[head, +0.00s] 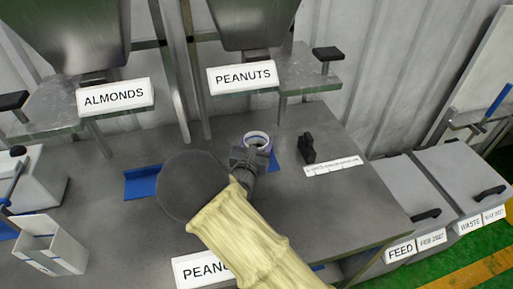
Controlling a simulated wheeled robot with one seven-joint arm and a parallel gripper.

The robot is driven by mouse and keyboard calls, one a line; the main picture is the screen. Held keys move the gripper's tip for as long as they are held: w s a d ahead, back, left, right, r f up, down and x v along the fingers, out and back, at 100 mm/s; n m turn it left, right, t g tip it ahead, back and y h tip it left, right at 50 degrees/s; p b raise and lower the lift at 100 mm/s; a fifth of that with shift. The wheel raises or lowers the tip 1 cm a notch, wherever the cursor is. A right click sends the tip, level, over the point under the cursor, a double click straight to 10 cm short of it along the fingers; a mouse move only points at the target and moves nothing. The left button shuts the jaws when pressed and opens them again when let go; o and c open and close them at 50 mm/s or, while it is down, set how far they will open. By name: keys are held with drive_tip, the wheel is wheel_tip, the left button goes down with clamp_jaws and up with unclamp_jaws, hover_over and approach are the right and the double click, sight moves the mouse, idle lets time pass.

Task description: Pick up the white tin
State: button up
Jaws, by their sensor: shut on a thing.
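The white tin (257,138) is a small round open-topped cup with a bluish side. It is at the middle of the grey table, below the PEANUTS sign. My gripper (254,151) reaches it from the near side and is shut on it. The gripper and my arm hide the tin's near side and lower part. I cannot tell whether the tin's base touches the table.
Blue pieces lie on the table (350,205) left (142,183) and right of my gripper. A black object (307,149) and a white label strip (333,166) are on the right. A white open box (50,246) stands at left. Lidded FEED (400,180) and WASTE (462,172) bins stand beyond.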

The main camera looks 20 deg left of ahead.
wheel_tip(320, 180, up, 7)
drive_tip(key=shift+r, duration=0.2)
idle(0.6)
